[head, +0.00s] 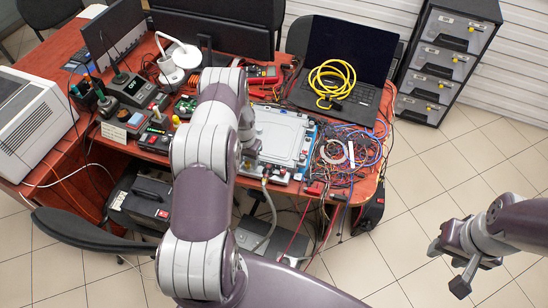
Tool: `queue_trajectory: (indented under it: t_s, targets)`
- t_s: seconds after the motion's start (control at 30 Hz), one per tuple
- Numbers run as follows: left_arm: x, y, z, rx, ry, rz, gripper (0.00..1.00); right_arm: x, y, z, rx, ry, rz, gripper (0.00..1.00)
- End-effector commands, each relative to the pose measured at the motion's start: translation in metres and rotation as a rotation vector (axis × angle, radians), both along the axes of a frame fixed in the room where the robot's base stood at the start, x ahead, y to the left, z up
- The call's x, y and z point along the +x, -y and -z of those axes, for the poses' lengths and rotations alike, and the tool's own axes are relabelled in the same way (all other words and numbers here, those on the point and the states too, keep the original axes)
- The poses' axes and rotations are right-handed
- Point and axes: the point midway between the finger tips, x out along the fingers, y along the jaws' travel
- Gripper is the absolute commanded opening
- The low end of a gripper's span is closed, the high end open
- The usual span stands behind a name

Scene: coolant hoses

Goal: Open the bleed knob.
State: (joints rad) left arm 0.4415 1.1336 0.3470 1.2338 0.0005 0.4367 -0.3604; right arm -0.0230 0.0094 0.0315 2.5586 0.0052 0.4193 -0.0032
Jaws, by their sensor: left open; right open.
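My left arm reaches up the middle of the head view to the table's front edge. My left gripper (249,158) is at the near left corner of a pale flat plate with a blue edge (284,134). The arm covers much of this gripper, and its fingers are small here; it is open. Small fittings (276,174) line the plate's near edge, and a grey hose (270,208) hangs down from there. I cannot make out the bleed knob for certain; the gripper and arm may hide it. My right gripper (449,267) is open and empty over the floor at the right.
The red-brown table (345,190) is crowded. Tangled wires (350,150) lie right of the plate, and a laptop (345,75) with a coiled yellow cable (332,80) stands behind. Small instruments (135,88) fill the left side.

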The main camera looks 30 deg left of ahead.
Motion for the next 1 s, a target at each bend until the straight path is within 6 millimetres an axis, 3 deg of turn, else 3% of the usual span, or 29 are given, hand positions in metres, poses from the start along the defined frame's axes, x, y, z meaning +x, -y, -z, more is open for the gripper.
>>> queue_trajectory:
  t_s: [0.03,0.47,0.53,1.0]
  targets:
    - [0.005,-0.003,-0.012,0.007,0.014,-0.004,0.46,-0.001,0.000,0.011,0.000,-0.004,0.000,0.43]
    - [0.000,0.000,-0.119,0.003,0.005,-0.017,0.46,-0.001,0.000,0.036,0.000,-0.005,0.000,0.43]
    - [-0.019,0.009,-0.113,-0.009,-0.025,-0.082,0.46,-0.001,0.000,0.033,0.000,-0.005,0.000,0.43]
    - [-0.079,0.101,-0.171,-0.001,-0.009,-0.045,0.46,-0.001,0.000,0.048,0.000,-0.005,0.000,0.43]
